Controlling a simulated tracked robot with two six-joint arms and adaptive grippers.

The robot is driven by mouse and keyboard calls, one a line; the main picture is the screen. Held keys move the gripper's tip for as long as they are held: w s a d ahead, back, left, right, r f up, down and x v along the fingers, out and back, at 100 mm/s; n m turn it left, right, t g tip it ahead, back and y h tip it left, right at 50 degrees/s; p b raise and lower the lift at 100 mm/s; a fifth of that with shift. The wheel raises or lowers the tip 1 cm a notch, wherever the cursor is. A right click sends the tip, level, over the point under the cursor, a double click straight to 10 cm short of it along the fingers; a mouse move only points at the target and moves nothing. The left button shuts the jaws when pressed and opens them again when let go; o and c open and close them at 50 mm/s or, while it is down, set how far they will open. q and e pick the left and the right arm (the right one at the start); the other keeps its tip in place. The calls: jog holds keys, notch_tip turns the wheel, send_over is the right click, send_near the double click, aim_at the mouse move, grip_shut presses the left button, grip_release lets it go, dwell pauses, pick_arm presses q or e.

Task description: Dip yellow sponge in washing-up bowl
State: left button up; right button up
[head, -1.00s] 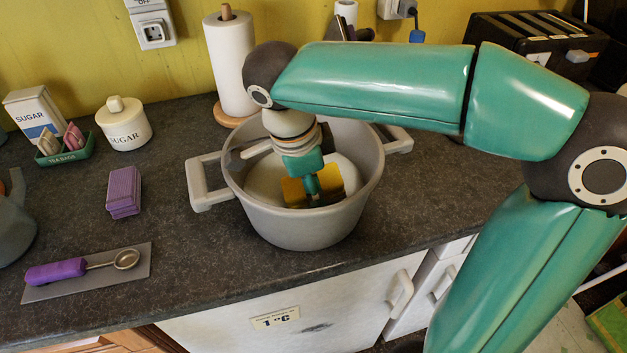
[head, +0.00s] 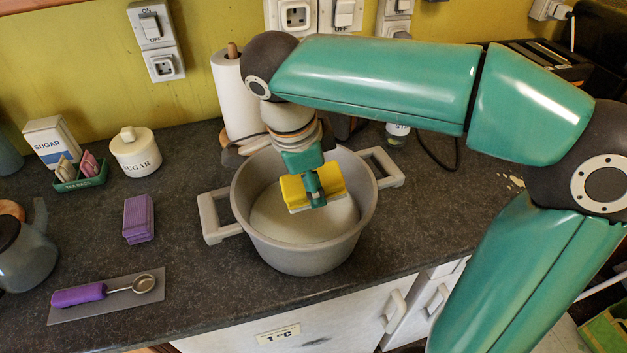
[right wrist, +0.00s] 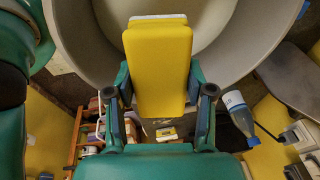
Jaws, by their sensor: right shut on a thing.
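The yellow sponge (head: 328,178) has a pale layer on its lower face. It is held over the inside of the grey two-handled washing-up bowl (head: 302,253), around rim height and apart from the pale bottom. My right gripper (head: 315,193) is shut on the sponge from above. In the right wrist view the sponge (right wrist: 158,75) sits between the two fingers of my right gripper (right wrist: 160,92), and the bowl's curved wall (right wrist: 82,45) shows behind it. My left gripper is in neither view.
Left of the bowl are a purple sponge (head: 139,217), a purple-handled scoop (head: 80,294) on a grey mat, a kettle (head: 24,258) and a sugar jar (head: 136,152). A paper towel roll (head: 234,95) stands close behind the bowl.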

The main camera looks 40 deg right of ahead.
jog(key=shift+d+p+v, duration=0.25)
jog(key=shift+p+v, duration=0.5)
jog(key=shift+v, duration=0.2)
jog(key=shift+d+p+v, duration=0.2)
jog(key=shift+p+v, duration=0.5)
jog(key=shift+v, duration=0.3)
jog(key=shift+d+p+v, duration=0.25)
jog(key=shift+p+v, duration=0.5)
jog(key=shift+v, duration=0.2)
jog(key=shift+r, duration=0.2)
